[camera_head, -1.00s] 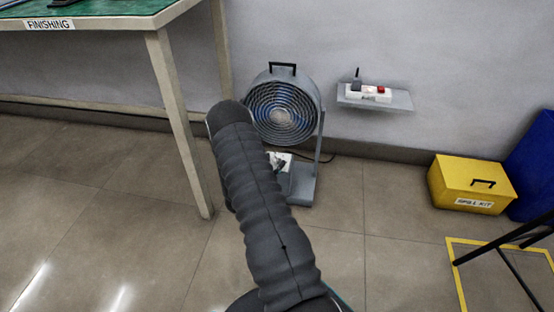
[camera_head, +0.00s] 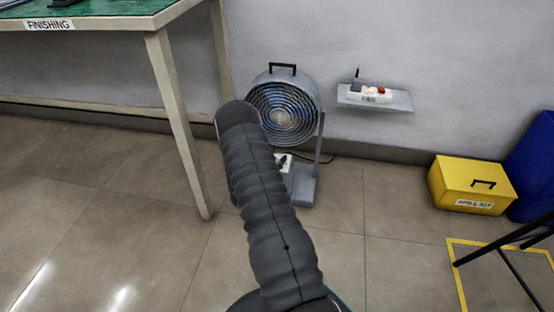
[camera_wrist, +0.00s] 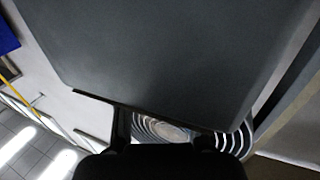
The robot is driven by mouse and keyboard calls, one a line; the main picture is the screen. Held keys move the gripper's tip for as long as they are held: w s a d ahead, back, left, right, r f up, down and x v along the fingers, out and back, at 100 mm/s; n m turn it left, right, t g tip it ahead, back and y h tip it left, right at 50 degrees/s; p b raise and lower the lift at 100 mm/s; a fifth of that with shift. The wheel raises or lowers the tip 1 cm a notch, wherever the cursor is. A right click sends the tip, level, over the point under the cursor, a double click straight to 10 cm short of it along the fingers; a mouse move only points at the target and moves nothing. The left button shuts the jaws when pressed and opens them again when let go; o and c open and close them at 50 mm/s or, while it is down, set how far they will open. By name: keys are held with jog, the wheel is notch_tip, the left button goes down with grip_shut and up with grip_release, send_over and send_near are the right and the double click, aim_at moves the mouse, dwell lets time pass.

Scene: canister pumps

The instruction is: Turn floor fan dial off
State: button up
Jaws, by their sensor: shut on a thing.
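The grey floor fan (camera_head: 284,112) stands against the wall, its round grille facing forward. Its pale control panel (camera_head: 283,162) shows only partly, low beside the post, behind my dark ribbed arm. The dial itself cannot be made out. In the wrist view, a large grey surface fills the top, and the fan's ringed grille (camera_wrist: 165,131) shows below it. My gripper (camera_wrist: 161,122) is dark there, its fingers reaching to that surface's edge. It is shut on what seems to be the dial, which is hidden. In the head view my arm hides the gripper.
A workbench marked FINISHING (camera_head: 150,28) stands left, its leg near my arm. A wall shelf (camera_head: 375,97) holds a power strip (camera_head: 370,93). A yellow spill kit box (camera_head: 470,184) and a blue object (camera_head: 532,170) are right. Floor between is clear.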

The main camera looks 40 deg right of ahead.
jog(key=shift+t, duration=0.3)
jog(key=n+t+y, duration=0.2)
jog(key=t, duration=0.1)
jog(key=n+t+y, duration=0.2)
jog(key=n+t, duration=0.1)
jog(key=shift+s+d, duration=0.1)
jog(key=shift+n+t+y, duration=1.7)
jog(key=shift+n+y, duration=0.1)
jog(key=shift+y, duration=0.8)
jog(key=o, duration=1.1)
jog(key=shift+o, duration=0.2)
jog(key=v, duration=1.2)
jog(key=shift+f, duration=0.2)
